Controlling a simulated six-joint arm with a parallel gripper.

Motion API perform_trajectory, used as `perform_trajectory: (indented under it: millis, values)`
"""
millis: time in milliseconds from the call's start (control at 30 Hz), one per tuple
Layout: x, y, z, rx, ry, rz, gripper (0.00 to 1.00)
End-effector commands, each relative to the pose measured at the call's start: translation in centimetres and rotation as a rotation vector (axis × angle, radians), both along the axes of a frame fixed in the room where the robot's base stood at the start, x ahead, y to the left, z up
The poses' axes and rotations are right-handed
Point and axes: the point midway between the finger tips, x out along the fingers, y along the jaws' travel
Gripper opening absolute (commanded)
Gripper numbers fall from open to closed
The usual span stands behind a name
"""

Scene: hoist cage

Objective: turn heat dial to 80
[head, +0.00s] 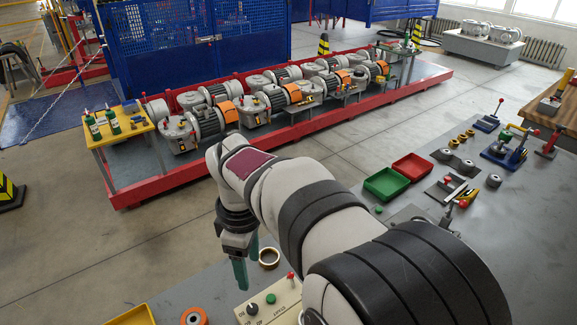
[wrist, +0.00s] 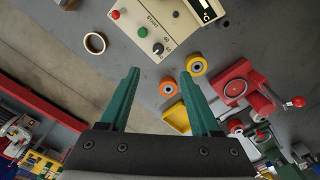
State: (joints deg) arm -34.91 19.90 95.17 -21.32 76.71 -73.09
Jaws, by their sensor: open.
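A beige control box (head: 275,306) stands on the grey bench at the bottom of the head view, partly cut off and partly behind my arm. It also shows at the top of the wrist view (wrist: 160,20). Its face carries a black knob (wrist: 158,48), a green button (wrist: 142,32) and a red knob (wrist: 116,14). The black knob also shows in the head view (head: 252,308). No dial label or 80 mark is readable. My gripper (head: 243,274) points down beside the box, apart from it. In the wrist view its teal fingers (wrist: 159,74) are spread and empty.
A brass ring (head: 269,258) lies near my gripper. An orange roller (head: 194,317) and a yellow tray (head: 133,317) are left of the box. In the wrist view, a red device (wrist: 236,84) with a lever stands right. Green and red trays (head: 386,184) lie further back.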

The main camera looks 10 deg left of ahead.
Motion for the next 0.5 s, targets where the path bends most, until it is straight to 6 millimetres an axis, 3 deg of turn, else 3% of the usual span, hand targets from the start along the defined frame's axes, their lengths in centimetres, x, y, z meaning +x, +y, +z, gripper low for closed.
perform_trajectory:
  millis: [67, 167, 500]
  values:
    - [0.3, 1.0, -0.8, -0.005, -0.002, 0.065, 0.64]
    - [0.2, 1.0, -2.4, -0.006, -0.001, 0.074, 0.64]
    - [0.2, 0.9, -12.2, -0.006, 0.000, 0.067, 0.64]
